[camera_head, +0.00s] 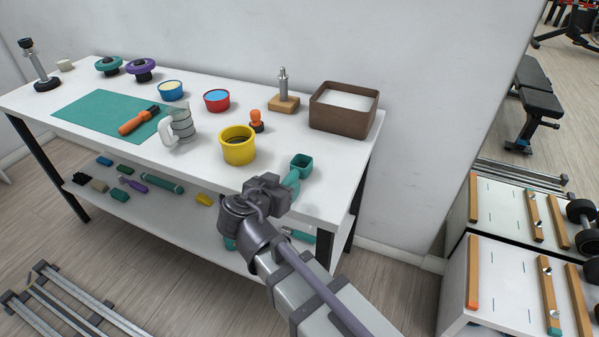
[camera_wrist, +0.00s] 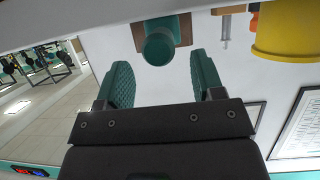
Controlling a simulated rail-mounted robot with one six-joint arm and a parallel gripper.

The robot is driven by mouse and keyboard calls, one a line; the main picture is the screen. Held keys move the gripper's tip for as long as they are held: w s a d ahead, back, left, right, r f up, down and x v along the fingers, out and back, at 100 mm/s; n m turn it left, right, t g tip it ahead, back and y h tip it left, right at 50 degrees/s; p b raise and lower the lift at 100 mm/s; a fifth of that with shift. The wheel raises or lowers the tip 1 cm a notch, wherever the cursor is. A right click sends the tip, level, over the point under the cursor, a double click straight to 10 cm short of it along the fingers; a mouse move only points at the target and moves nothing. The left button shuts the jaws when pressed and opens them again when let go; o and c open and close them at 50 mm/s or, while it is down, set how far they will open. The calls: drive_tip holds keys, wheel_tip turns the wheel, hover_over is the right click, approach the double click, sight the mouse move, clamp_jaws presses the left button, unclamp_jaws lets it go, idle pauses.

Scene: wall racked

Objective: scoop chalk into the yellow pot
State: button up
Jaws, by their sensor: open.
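The yellow pot (camera_head: 238,146) stands upright near the table's front edge; it also shows at the top right of the wrist view (camera_wrist: 288,32). The brown box (camera_head: 342,112) at the table's right end holds white chalk (camera_head: 345,97). A teal scoop (camera_head: 302,161) with a squarish cup stands on the table's right part. In the wrist view a teal piece, seemingly the scoop (camera_wrist: 160,47), shows ahead, between the finger lines. My gripper (camera_wrist: 163,80) is open, its teal fingers apart with nothing between them. It is at the table's front right, close to the scoop.
Beyond the pot stand an orange-topped stamp (camera_head: 256,120), a metal post on a wooden base (camera_head: 283,98), a red pot (camera_head: 217,100) and a blue-and-yellow pot (camera_head: 172,90). A glass mug (camera_head: 181,124) stands left of the yellow pot. A wall closes the back.

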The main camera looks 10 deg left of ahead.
sight(287, 179)
drive_tip(key=b+x, duration=0.1)
drive_tip(key=x, duration=0.3)
drive_tip(key=shift+w+a+f, duration=0.1)
drive_tip(key=c, duration=1)
wheel_tip(287, 179, up, 10)
drive_tip(key=p, duration=1)
drive_tip(key=shift+r, duration=0.25)
